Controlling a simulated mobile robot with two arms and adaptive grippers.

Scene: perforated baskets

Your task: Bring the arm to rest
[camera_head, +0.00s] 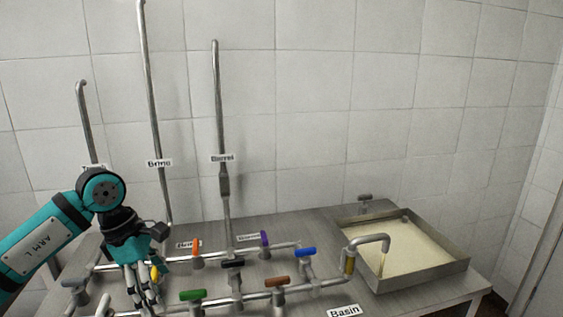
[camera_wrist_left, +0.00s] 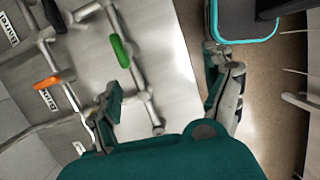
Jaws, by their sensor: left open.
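My left arm (camera_head: 40,243) comes in from the left in the head view, with its wrist bent down. My left gripper (camera_head: 148,300) hangs at the lower left over the pipework, near the yellow valve handle (camera_head: 155,273). In the left wrist view its two fingers (camera_wrist_left: 170,92) stand wide apart with nothing between them. Whether a finger touches the pipes is not clear. My right gripper shows in neither view.
Pipes carry green (camera_head: 193,295), brown (camera_head: 277,282), blue (camera_head: 305,252), purple (camera_head: 264,238) and orange (camera_head: 196,246) handles. A spout (camera_head: 372,239) reaches over a basin (camera_head: 460,265) of pale liquid at right. Tall pipes (camera_head: 219,120) rise along the tiled wall.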

